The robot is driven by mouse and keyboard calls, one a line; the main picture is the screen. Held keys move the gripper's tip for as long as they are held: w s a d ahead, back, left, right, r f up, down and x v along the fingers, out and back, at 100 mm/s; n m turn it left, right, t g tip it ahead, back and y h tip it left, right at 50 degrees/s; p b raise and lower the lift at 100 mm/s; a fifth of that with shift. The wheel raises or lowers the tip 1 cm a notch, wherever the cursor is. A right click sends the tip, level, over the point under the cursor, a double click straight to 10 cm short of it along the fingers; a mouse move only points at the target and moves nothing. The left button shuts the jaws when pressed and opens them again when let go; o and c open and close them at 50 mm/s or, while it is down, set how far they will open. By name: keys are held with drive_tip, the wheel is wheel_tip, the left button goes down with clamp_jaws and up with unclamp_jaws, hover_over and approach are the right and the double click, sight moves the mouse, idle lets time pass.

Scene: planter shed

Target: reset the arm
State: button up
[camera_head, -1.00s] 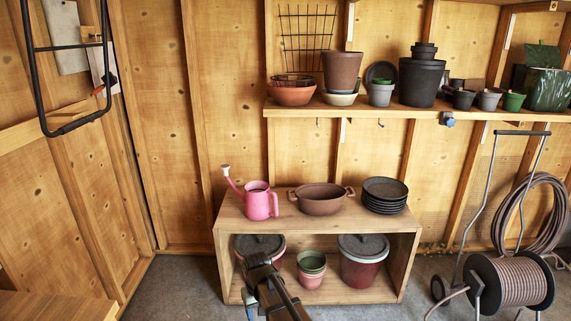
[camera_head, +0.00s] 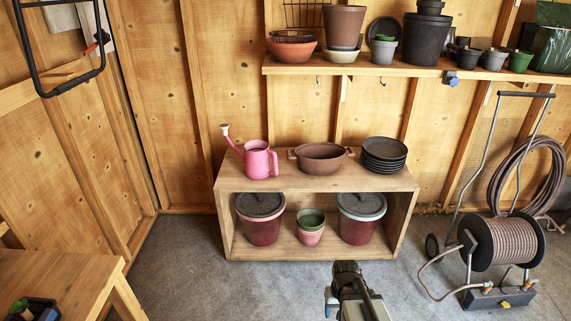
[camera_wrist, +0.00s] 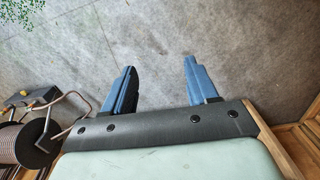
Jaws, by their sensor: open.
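My gripper (camera_wrist: 160,82) is open, with its two blue fingers apart and nothing between them. In the wrist view, bare grey concrete lies behind the fingers. In the head view my arm reaches in from the bottom edge, in front of the low wooden shelf unit (camera_head: 316,184) and apart from it in the picture. A bit of blue finger (camera_head: 329,301) shows there; the rest of the fingers is hidden.
A hose reel (camera_head: 506,243) stands on the right. A wooden bench (camera_head: 62,276) is at the lower left. A pink watering can (camera_head: 261,160), brown pot (camera_head: 321,158) and dark saucers (camera_head: 384,154) sit on the unit. Free floor (camera_head: 215,285) lies between.

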drive_tip(key=s+f+g, duration=0.3)
drive_tip(key=s+f, duration=0.6)
drive_tip(key=s, duration=0.5)
drive_tip(key=s+f+g, duration=0.3)
drive_tip(key=s+f, duration=0.6)
drive_tip(key=s, duration=0.5)
drive_tip(key=shift+f, duration=0.25)
drive_tip(key=shift+s, duration=0.1)
